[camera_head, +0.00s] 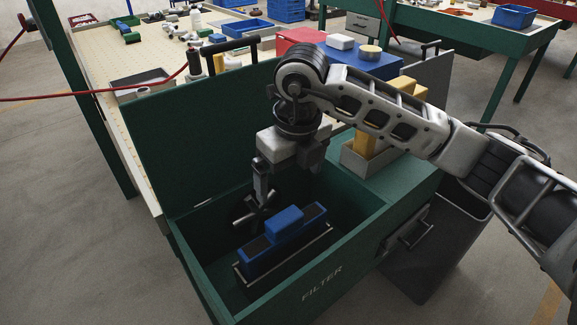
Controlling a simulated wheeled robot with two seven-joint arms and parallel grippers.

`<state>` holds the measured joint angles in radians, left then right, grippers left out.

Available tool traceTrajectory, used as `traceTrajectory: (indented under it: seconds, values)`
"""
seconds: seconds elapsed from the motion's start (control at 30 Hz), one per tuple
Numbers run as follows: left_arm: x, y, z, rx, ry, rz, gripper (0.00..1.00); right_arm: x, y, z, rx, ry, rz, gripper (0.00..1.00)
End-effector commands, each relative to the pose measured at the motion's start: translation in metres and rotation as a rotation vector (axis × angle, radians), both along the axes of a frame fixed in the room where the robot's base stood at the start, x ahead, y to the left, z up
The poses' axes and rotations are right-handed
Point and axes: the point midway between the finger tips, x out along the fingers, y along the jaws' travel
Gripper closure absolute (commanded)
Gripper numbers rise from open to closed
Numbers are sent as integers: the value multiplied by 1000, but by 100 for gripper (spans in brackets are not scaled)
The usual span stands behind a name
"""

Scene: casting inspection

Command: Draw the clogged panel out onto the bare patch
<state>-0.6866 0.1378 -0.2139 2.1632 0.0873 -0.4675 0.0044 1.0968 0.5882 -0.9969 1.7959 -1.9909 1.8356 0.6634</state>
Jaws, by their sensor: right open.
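The blue panel (290,240) stands low inside the open green box marked FILTER (340,262). A raised blue block (284,222) is on its top. It sits within a thin light frame (312,257) on the box floor. My right gripper (255,212) is inside the box, open, just behind and to the left of the panel. It looks empty, and I cannot tell whether it touches the panel. My left gripper is not in view. A bare green surface (391,186) lies to the right of the box opening.
The box's raised lid (182,150) stands at the left. A yellow piece (363,143) sits in a grey tray (370,165) behind the bare surface. A dark bin (437,250) stands at the right. A cluttered workbench (112,70) is behind.

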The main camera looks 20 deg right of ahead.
Motion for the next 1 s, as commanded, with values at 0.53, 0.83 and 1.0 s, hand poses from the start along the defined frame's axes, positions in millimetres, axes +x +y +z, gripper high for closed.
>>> traceTrajectory:
  seconds: [0.53,0.83,1.0]
  values:
    - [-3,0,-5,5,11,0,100,11,6,-107,4,5,3,2]
    - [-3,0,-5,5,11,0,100,14,7,-136,5,2,5,2]
    - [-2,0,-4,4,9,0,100,15,7,-139,5,1,5,2]
